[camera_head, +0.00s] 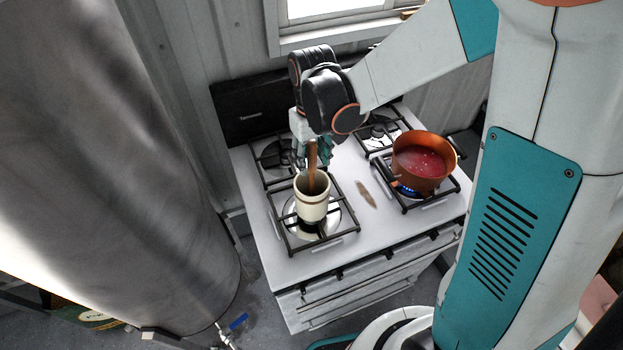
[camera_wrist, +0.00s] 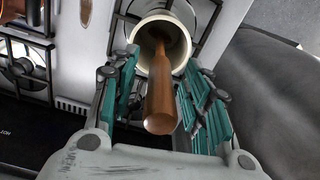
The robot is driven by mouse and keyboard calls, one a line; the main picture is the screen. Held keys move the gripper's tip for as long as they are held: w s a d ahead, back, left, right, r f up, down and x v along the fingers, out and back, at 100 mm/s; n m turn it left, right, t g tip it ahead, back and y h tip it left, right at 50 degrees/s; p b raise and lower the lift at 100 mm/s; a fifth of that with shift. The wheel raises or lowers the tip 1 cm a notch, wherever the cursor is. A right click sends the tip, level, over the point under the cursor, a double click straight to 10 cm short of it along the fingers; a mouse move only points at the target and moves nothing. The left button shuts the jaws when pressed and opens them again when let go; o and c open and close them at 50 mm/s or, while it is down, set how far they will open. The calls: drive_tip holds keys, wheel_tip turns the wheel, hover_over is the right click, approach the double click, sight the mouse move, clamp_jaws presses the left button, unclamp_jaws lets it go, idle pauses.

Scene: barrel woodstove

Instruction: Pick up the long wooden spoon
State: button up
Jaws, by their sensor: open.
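The long wooden spoon (camera_head: 312,165) stands in a cream crock (camera_head: 312,205) on the front left burner of the stove. Its handle points up out of the crock. In the wrist view the brown handle (camera_wrist: 161,92) lies between the two teal fingers of my open gripper (camera_wrist: 158,95), with a gap on each side. The crock's rim (camera_wrist: 186,40) shows just beyond the fingers. In the head view my gripper (camera_head: 318,150) is around the upper handle, partly hiding it. The spoon's lower end is hidden inside the crock.
A copper pot (camera_head: 420,165) with red liquid sits on the front right burner, over a blue flame. A small brown object (camera_head: 366,194) lies on the stove top (camera_head: 345,178) between the burners. A large metal cylinder (camera_head: 110,150) stands at the left.

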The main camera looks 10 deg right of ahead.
sight(312, 178)
wheel_tip(312, 178, down, 2)
drive_tip(key=shift+f, duration=0.15)
clamp_jaws()
idle(0.4)
